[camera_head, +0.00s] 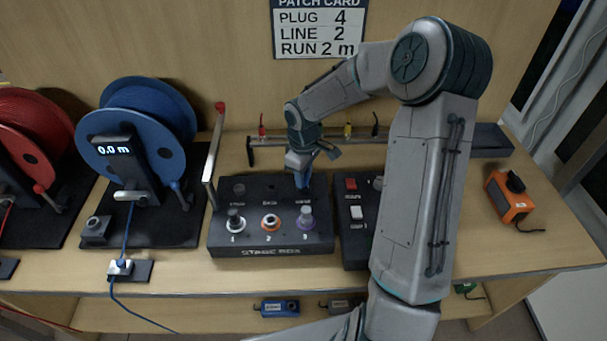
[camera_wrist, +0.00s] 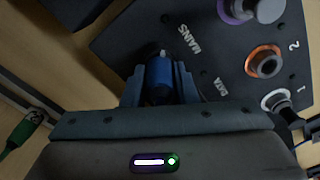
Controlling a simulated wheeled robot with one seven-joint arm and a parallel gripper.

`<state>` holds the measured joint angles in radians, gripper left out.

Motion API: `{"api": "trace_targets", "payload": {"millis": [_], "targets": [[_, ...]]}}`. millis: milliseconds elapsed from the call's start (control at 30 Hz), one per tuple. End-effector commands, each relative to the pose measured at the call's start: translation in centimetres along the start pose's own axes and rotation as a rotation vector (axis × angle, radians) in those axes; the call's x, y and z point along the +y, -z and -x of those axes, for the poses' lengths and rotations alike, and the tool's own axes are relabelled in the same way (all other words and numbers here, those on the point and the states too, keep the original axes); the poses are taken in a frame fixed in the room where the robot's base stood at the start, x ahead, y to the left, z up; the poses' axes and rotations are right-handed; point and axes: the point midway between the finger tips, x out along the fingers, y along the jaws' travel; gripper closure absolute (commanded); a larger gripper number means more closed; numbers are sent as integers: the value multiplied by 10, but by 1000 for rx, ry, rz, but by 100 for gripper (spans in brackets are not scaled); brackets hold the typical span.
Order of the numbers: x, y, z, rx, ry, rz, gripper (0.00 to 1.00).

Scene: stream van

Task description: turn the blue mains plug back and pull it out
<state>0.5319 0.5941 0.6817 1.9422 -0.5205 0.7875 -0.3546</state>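The blue mains plug (camera_wrist: 158,79) stands between the two fingers of my gripper (camera_wrist: 159,88) in the wrist view, and both fingers lie against its sides. In the head view my gripper (camera_head: 304,170) points down at the back right of the black stage box (camera_head: 270,251), with the blue plug (camera_head: 303,181) showing below it. The plug is at the MAINS position, beside the white MAINS label (camera_wrist: 195,40). The fingers and wrist hide part of the plug, and I cannot tell how deep it sits or how it is turned.
Knobbed connectors, including an orange-ringed one (camera_head: 270,222), stand along the box's front. A red-topped upright lever (camera_head: 214,140) rises at its left. A switch box (camera_head: 356,228) stands close on the right. A blue reel (camera_head: 160,120) is farther left. A rail with small coloured plugs (camera_head: 348,131) runs behind.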

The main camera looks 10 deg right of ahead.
Motion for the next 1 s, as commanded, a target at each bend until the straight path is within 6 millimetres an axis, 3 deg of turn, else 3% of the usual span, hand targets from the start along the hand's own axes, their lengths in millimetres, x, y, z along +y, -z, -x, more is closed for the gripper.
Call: {"api": "trace_targets", "payload": {"millis": [33,100,1000], "targets": [[0,0,0,0,0,0,85],[0,0,0,0,0,0,100],[0,0,0,0,0,-281,100]]}}
